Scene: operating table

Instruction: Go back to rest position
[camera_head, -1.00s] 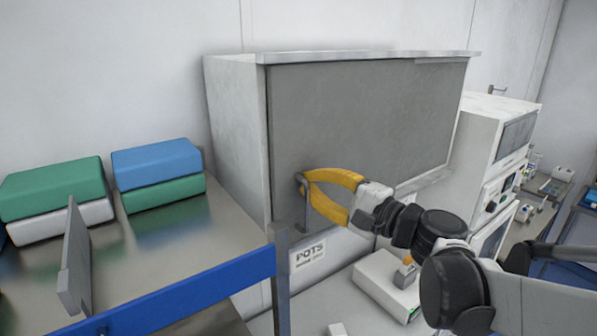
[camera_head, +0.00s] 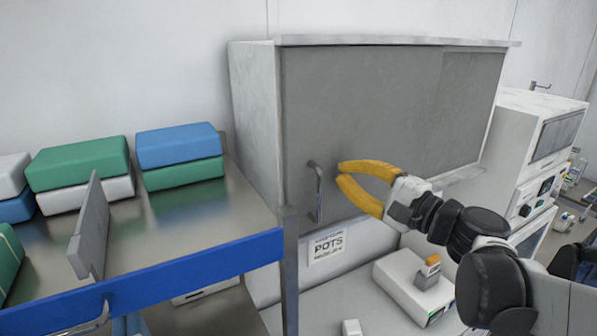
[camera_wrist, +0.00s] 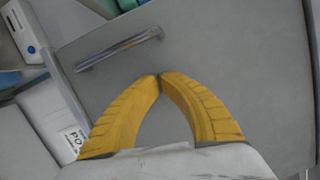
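My gripper (camera_head: 340,173) has two yellow curved fingers. It is in front of the grey cabinet door (camera_head: 400,110), to the right of the door's metal handle (camera_head: 318,192), and holds nothing. In the wrist view the fingertips of my gripper (camera_wrist: 160,75) come together, with only door surface behind them. The handle (camera_wrist: 118,50) shows beyond the tips to the upper left, apart from the fingers. My arm reaches in from the lower right of the head view.
A metal trolley with a blue rail (camera_head: 190,283) stands at left, carrying green (camera_head: 80,162) and blue (camera_head: 178,144) packs and an upright grey plate (camera_head: 90,228). A white device (camera_head: 415,285) lies below my gripper. White equipment (camera_head: 530,130) stands at right.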

